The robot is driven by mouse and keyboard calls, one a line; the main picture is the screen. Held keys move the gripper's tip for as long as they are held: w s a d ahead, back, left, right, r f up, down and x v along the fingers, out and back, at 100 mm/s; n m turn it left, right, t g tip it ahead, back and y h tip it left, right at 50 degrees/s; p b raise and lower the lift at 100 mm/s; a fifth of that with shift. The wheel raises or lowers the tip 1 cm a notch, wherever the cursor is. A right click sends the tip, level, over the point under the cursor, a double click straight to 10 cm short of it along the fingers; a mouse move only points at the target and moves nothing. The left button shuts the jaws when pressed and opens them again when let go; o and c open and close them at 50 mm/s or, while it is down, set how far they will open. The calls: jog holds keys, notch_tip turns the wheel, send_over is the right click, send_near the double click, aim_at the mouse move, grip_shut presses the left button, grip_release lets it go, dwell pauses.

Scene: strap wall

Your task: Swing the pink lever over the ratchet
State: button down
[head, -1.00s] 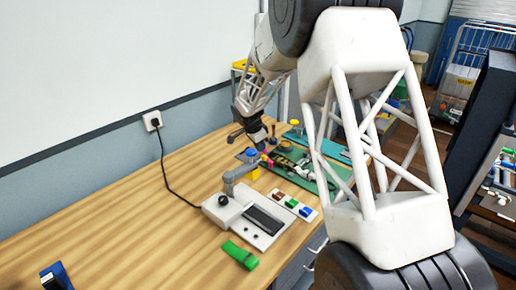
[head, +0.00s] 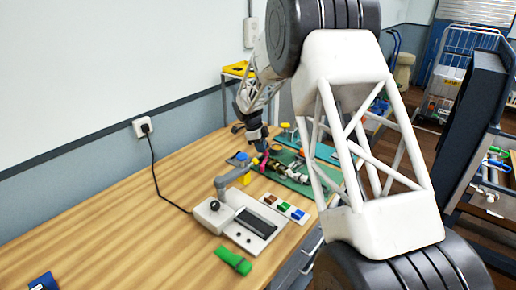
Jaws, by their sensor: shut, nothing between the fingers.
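The pink lever (head: 263,162) shows as a small pink patch on the assembly at the far part of the wooden table. My gripper (head: 262,149) points down just above and against it in the picture; whether they touch is too small to tell. The gripper is shut with nothing held. The ratchet and strap are hard to make out among the dark and light parts on the green mat (head: 293,178). My own arm covers the right side of that mat.
A grey device with a jointed arm (head: 235,220) stands nearer on the table (head: 130,215). A white strip with coloured blocks (head: 284,207) and a green block (head: 233,261) lie close by. A blue object (head: 44,283) is at the lower left.

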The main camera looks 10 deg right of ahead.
jog(key=shift+d+f+m, duration=0.1)
jog(key=shift+d+m, duration=0.35)
jog(key=shift+m, duration=0.35)
jog(key=shift+s+d, duration=0.1)
jog(key=shift+d, duration=0.25)
jog(key=shift+a, duration=0.1)
jog(key=shift+w+a, duration=0.25)
jog(key=shift+a, duration=0.2)
jog(key=a, duration=0.1)
jog(key=w+a+r, duration=0.1)
jog(key=shift+w+a, duration=0.2)
jog(key=shift+a, duration=0.15)
jog(key=v, duration=0.9)
jog(key=shift+w+r, duration=0.2)
jog(key=shift+r, duration=0.25)
jog(key=shift+d, duration=0.1)
